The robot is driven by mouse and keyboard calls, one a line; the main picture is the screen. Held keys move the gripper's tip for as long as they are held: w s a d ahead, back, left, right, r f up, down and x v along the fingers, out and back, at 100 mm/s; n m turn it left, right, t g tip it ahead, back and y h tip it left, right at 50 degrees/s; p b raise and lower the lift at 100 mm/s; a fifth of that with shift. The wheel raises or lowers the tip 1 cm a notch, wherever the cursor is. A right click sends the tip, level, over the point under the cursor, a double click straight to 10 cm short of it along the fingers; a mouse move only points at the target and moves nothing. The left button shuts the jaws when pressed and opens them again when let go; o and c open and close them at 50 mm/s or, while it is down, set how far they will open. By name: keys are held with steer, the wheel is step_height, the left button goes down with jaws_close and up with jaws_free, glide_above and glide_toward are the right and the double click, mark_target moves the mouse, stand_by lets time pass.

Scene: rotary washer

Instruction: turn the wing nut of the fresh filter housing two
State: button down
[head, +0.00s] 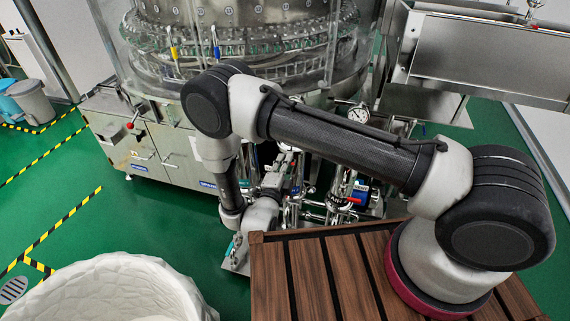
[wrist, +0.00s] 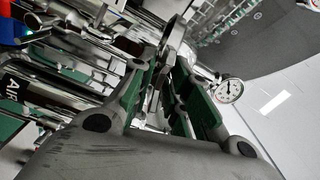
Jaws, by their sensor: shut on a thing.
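My gripper (wrist: 167,72) fills the lower middle of the wrist view, its two green-padded fingers closed in on a thin metal piece (wrist: 154,96), which I take to be the wing nut. Most of that piece is hidden between the fingers, so its turn angle cannot be told. In the head view my arm reaches down among the steel pipework below the washer, and the fingertips are too small and covered to make out. Upright steel housings (head: 338,188) stand there, partly behind my arm. Which one is housing two cannot be read.
The glass-walled rotary washer (head: 240,45) stands behind the pipework. A pressure gauge (wrist: 229,90) is close right of my fingers in the wrist view. Steel pipes with an AIR label (wrist: 22,88) crowd the left. Green floor (head: 100,215) is clear at left, beside a white bin (head: 110,285).

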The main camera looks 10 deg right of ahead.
steer(key=n, duration=0.4)
steer(key=shift+n, duration=0.3)
steer(key=n, duration=0.3)
steer(key=shift+n, duration=0.4)
steer(key=n, duration=1)
steer(key=shift+n, duration=0.4)
steer(key=n, duration=0.4)
steer(key=shift+f+n, duration=0.1)
steer(key=shift+n, duration=0.2)
steer(key=n, duration=0.3)
steer(key=shift+n, duration=2.1)
